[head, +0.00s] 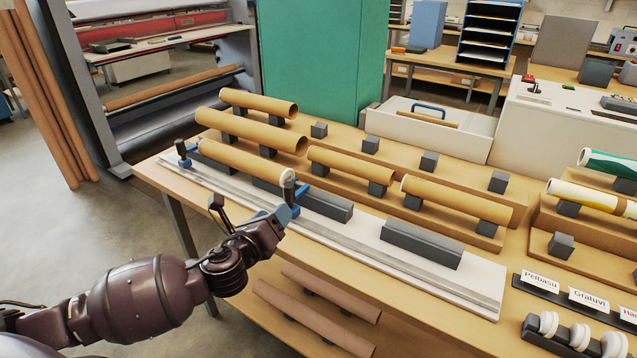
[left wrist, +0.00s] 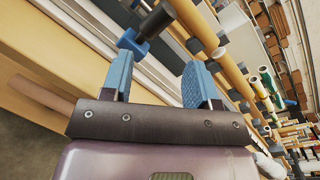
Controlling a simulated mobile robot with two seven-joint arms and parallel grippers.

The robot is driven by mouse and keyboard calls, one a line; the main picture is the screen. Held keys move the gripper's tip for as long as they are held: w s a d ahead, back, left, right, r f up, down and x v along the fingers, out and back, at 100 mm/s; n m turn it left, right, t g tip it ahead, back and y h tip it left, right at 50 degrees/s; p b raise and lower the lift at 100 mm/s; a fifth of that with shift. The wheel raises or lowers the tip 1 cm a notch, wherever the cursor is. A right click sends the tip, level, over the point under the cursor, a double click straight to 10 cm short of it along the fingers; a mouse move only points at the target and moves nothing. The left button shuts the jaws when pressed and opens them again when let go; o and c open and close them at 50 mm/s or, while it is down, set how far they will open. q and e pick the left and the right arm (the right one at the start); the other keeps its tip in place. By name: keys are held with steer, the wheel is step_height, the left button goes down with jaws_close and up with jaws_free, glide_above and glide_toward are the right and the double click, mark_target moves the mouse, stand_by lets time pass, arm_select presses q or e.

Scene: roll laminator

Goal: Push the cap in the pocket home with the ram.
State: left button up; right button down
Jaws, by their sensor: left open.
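A brown tube (head: 240,162) lies along the white rail (head: 405,263) on the bench. A white cap (head: 287,176) shows at its right end; how deep it sits cannot be told. A blue ram fitting (head: 299,188) stands at that end, close to the cap. A second blue fitting (head: 183,152) stands at the tube's far left end. My left gripper (head: 284,212) is just in front of the right-hand fitting. In the left wrist view its blue fingers (left wrist: 160,80) are apart with nothing between them. A blue block with a dark cylinder (left wrist: 135,42) lies beyond the fingertips. My right gripper is not in view.
Dark grey blocks (head: 422,243) stand along the rail. More brown tubes (head: 350,170) rest on stepped shelves behind. A rack of white caps (head: 549,323) and name labels (head: 590,300) are at the lower right. Tubes (head: 315,310) lie below the bench.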

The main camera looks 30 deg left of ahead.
mark_target(292, 185)
arm_select(q)
steer(key=shift+w+d+r+m+y, duration=0.1)
steer(key=shift+m+y, duration=0.1)
steer(key=shift+m, duration=0.35)
steer(key=shift+w+d+r+m+y, duration=0.1)
steer(key=shift+m+y, duration=0.1)
steer(key=shift+m, duration=0.35)
steer(key=w+m, duration=0.1)
steer(key=w, duration=0.2)
steer(key=w+a+m, duration=0.1)
steer(key=w, duration=0.3)
steer(key=w+a+m+y+b, duration=0.1)
steer(key=w, duration=0.2)
steer(key=shift+w+a+r+t, duration=0.25)
steer(key=shift+w+t, duration=0.05)
steer(key=shift+c, duration=0.3)
jaws_close()
steer(key=shift+d, duration=0.15)
